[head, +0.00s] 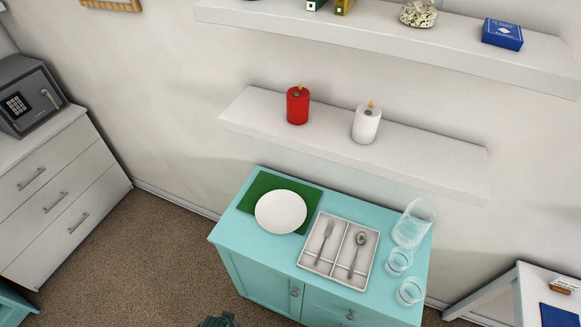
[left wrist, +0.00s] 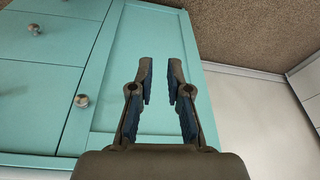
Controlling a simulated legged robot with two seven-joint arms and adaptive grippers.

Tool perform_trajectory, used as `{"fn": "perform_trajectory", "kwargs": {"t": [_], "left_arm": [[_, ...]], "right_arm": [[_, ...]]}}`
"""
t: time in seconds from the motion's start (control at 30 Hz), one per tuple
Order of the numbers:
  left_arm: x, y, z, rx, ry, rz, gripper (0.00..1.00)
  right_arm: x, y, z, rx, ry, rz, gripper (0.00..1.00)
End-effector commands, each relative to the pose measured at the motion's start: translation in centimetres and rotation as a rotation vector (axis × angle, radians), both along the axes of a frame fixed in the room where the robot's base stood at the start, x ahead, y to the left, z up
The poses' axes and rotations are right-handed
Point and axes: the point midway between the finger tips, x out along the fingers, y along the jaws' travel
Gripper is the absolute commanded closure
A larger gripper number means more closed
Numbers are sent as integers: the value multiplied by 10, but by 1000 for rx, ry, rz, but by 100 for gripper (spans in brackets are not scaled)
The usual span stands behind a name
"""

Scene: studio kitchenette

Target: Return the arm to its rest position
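My left gripper (left wrist: 161,66) shows in the left wrist view. Its two fingers with blue pads stand apart, with a narrow empty gap between the tips. Behind the fingers is the teal front of the cabinet (left wrist: 105,95); I cannot tell how far off it is. In the head view, only a small dark piece of my own body shows at the bottom edge, left of centre. My right gripper is in neither view.
The teal cabinet (head: 240,230) bears a white plate (head: 281,211) on a green mat (head: 255,190), a cutlery tray (head: 337,253) with fork and spoon, and several glasses. A shelf (head: 245,110) above holds red (head: 297,106) and white (head: 366,125) candles. Carpet (head: 150,260) is clear at left.

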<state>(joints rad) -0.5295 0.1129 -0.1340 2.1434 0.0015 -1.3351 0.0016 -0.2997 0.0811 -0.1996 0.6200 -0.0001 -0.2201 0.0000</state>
Motion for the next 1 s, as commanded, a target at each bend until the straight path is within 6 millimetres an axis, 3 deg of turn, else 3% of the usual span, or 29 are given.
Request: {"fn": "perform_trajectory", "kwargs": {"t": [0.17,0.27,0.4,0.5,0.6,0.8,1.0], "left_arm": [[-6,0,-69,3,33,-6,83],[-19,1,-121,5,56,-10,83],[-58,7,-203,10,96,-18,83],[-98,12,-252,14,122,-25,83],[-139,20,-286,17,145,-29,83],[-197,31,-317,22,172,-38,83],[-212,34,-321,22,176,-40,83]], "right_arm": [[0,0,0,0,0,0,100],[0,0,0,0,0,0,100],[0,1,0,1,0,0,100],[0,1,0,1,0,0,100],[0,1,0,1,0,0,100],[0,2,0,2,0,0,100],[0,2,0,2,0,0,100]]}}
